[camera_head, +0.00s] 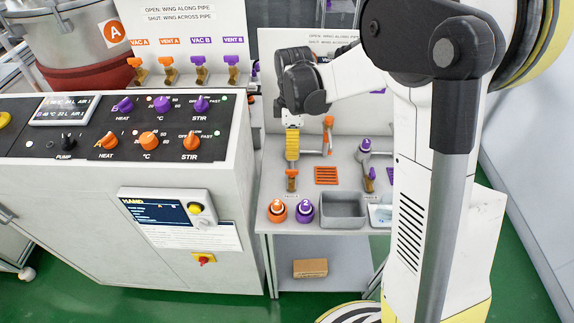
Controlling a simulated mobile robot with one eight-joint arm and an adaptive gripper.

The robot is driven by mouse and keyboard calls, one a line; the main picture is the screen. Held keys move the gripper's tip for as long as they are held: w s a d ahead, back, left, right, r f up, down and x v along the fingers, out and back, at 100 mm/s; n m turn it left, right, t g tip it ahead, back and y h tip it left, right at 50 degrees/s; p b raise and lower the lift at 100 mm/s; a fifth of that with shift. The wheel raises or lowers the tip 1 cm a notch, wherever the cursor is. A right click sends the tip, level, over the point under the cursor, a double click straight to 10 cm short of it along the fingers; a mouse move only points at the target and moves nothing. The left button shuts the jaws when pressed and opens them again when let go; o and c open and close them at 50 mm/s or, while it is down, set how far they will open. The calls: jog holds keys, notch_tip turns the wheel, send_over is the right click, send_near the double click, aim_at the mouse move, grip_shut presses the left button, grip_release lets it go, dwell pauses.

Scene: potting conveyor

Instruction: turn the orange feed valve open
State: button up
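Two orange-handled valves show on the bench behind the console. One orange handle (328,122) stands upright above a grey pipe. A lower orange handle (291,174) sits on a brass body near the bench front. No readable label tells which is the feed valve. My dark wrist end (303,90) hangs above and left of the upright handle, above the lower one. A yellow piece (292,144) shows below it; I cannot tell whether it is part of my gripper. My fingers cannot be made out, nor any contact with a valve. The sign behind is partly covered by my arm.
A grey bench (274,236) carries an orange pot (277,211), a purple pot (305,211), a grey tray (343,222) and purple-handled fittings (365,146). The control console (150,100) stands close at left. Vacuum and vent valves (167,62) line its back. A brown box (310,268) lies on the lower shelf.

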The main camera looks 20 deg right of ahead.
aim_at(292, 170)
notch_tip(292, 170, down, 10)
jog(key=b, duration=0.3)
grip_shut()
